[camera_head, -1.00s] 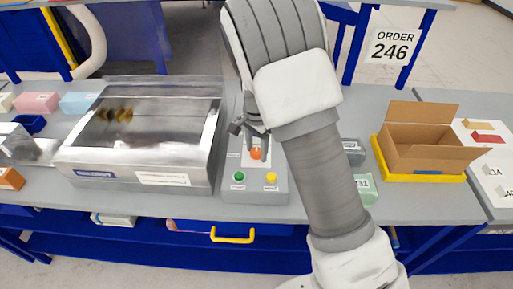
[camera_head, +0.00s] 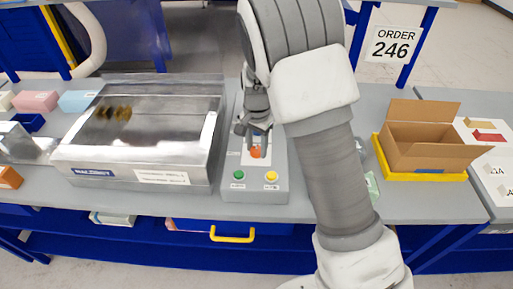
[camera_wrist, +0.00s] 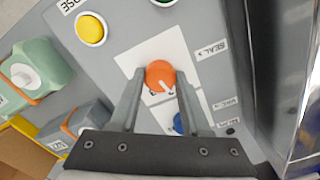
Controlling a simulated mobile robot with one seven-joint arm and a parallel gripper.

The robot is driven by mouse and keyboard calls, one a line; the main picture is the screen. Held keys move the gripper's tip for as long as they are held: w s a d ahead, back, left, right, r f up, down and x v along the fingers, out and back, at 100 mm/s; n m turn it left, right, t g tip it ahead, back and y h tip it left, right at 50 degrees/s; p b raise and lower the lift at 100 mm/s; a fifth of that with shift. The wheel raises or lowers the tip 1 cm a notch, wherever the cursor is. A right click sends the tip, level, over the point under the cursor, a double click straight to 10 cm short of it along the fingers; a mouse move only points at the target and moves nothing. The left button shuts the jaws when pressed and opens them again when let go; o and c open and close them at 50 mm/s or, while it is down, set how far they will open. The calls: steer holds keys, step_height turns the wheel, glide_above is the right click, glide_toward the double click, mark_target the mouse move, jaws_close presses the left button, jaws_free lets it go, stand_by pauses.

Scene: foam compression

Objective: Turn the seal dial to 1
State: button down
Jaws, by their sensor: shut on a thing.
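The seal dial is an orange knob on the grey control box (camera_head: 223,190); in the wrist view the dial (camera_wrist: 160,74) sits on a white plate beside a "SEAL" label, with a short white pointer line on its face. Its number marks are too small or too covered to read. My gripper (camera_head: 256,150) points down at the dial from above. In the wrist view its two fingers (camera_wrist: 160,78) stand on either side of the dial, shut on it.
A green button (camera_head: 239,175) and a yellow button (camera_head: 271,176) are on the front of the box. A metal chamber machine (camera_head: 140,125) stands close on its left. An open cardboard box (camera_head: 425,150) is to the right. My arm hides part of the table.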

mark_target(257, 149)
steer(key=n+b, duration=0.1)
steer(key=n, duration=0.5)
steer(key=shift+b, duration=0.35)
stand_by(0.4)
steer(key=shift+c, duration=1.8)
jaws_free()
step_height(257, 149, up, 18)
steer(key=shift+f, duration=0.2)
